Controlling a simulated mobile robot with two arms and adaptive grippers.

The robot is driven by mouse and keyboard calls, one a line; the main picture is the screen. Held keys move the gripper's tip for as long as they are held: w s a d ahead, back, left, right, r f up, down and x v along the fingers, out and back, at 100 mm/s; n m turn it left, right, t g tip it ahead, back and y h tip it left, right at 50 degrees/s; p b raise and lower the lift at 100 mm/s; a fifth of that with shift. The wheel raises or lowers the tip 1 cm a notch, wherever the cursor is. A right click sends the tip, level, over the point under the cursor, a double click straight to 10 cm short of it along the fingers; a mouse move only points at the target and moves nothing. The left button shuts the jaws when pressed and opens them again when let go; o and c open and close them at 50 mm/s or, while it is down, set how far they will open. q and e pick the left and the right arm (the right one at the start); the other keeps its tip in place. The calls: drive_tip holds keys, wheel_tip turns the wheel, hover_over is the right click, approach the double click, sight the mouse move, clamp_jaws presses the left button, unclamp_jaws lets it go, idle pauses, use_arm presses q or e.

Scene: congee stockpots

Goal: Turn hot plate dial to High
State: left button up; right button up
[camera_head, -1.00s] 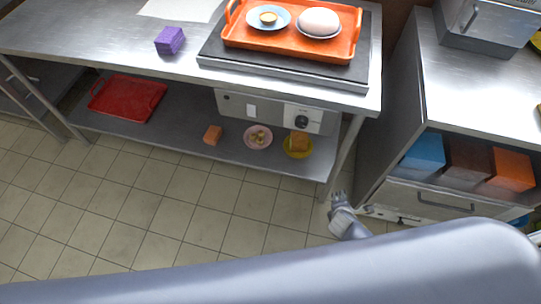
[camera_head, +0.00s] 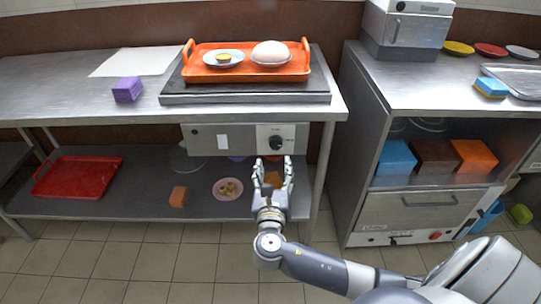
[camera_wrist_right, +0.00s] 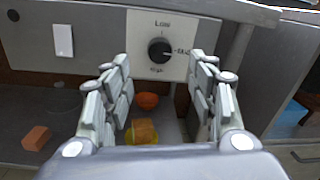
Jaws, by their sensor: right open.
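The hot plate (camera_head: 245,99) is a dark slab on the steel table, with a grey control box below the table edge. Its black round dial (camera_head: 276,142) sits on a white plate at the box's right end. In the right wrist view the dial (camera_wrist_right: 160,51) has "Low" above, "High" below and a blurred label on its right; its mark seems to point right. My right gripper (camera_head: 273,166) is open and empty, just below and in front of the dial. In the wrist view its fingers (camera_wrist_right: 160,65) stand either side of the dial, apart from it. My left gripper is out of view.
An orange tray (camera_head: 198,73) with dishes stands on the hot plate. A purple block (camera_head: 127,90) is to its left. The lower shelf holds a red tray (camera_head: 78,176), an orange block (camera_head: 178,197) and a pink plate (camera_head: 228,188). A steel cabinet (camera_head: 355,150) stands right.

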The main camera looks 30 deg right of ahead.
sight(275, 145)
drive_tip(key=b+x, duration=0.1)
drive_tip(key=x, duration=0.6)
drive_tip(key=shift+w+d+f, duration=0.1)
drive_tip(key=shift+w+d, duration=0.1)
drive_tip(key=shift+w, duration=0.05)
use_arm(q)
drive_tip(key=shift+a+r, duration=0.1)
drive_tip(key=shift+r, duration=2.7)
use_arm(e)
drive_tip(key=shift+w+d, duration=0.3)
drive_tip(key=shift+w, duration=0.2)
drive_tip(key=c, duration=1.1)
